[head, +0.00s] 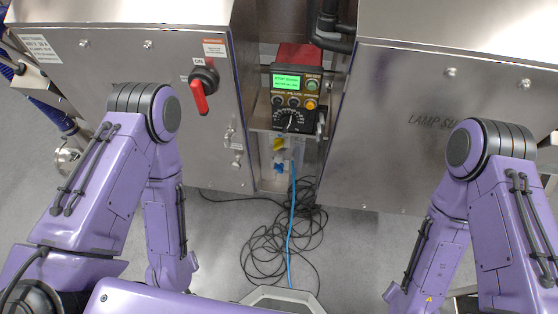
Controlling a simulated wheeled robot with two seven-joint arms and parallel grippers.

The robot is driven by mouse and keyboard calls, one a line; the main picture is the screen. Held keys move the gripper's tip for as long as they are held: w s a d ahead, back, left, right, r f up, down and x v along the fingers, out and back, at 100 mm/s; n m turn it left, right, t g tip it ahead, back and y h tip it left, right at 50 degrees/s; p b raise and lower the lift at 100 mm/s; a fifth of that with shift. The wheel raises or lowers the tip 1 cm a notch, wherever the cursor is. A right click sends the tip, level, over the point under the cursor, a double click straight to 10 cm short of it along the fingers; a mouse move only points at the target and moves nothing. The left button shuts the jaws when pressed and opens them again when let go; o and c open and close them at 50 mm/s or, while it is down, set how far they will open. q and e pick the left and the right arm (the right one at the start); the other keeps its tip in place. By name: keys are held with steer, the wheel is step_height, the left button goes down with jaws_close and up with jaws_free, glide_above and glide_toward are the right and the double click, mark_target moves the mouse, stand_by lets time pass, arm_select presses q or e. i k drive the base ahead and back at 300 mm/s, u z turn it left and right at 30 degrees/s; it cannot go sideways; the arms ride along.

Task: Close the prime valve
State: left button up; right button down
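A small pump control box (297,92) with a green display stands in the gap between two steel cabinets. It has several coloured buttons and a black dial (290,120) with a scale on its front. Below it are a small yellow part (279,144) and a small blue fitting (279,167), with a blue hose (292,215) running down to the floor. I cannot tell which of these small parts is the prime valve or how it is set. Both my arms are bent down at the sides, away from the box, and neither gripper shows.
The left cabinet (130,65) carries a red rotary switch (199,93) marked ON. The right cabinet (450,110) has a flat steel front. Black cables (275,250) lie coiled on the grey floor below the box. The space in front of the box is clear.

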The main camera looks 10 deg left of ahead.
mark_target(279, 142)
steer(key=u, duration=0.2)
steer(key=k, duration=0.55)
steer(key=u, duration=0.55)
steer(key=k, duration=0.55)
steer(key=z, duration=0.8)
steer(key=i, duration=1.35)
steer(key=u, duration=0.1)
